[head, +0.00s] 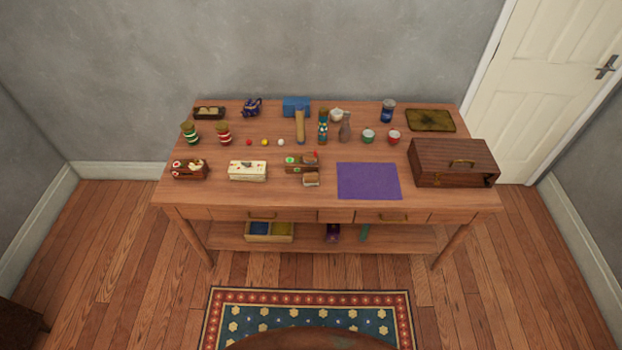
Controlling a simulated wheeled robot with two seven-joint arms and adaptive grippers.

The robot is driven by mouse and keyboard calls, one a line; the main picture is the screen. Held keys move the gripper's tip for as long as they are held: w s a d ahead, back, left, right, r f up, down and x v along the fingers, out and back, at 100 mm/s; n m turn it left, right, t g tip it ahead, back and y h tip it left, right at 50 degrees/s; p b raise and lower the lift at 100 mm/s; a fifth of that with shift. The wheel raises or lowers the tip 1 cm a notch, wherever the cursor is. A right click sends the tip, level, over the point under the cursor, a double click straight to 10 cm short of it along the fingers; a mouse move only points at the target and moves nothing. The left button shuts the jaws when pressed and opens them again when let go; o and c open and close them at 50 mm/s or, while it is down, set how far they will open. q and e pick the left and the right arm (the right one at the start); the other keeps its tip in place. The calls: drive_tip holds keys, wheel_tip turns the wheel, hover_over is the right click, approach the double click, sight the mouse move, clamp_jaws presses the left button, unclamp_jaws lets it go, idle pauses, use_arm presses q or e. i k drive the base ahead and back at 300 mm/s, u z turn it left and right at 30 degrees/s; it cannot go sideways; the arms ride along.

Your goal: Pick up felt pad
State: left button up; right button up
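A flat purple rectangle that looks like the felt pad (368,181) lies on the wooden table (330,207) near its front edge, right of centre. Nothing rests on it. Neither of my grippers is in the head view.
A brown wooden case (452,160) stands to the right of the pad. Small decorated boxes (247,171) stand to its left; cups (368,136), bottles and jars stand behind. A lower shelf holds a divided tray (269,231). A patterned rug (308,303) lies in front.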

sight(311, 178)
drive_tip(key=u, duration=3.3)
drive_tip(key=k, duration=1.65)
drive_tip(key=z, duration=1.65)
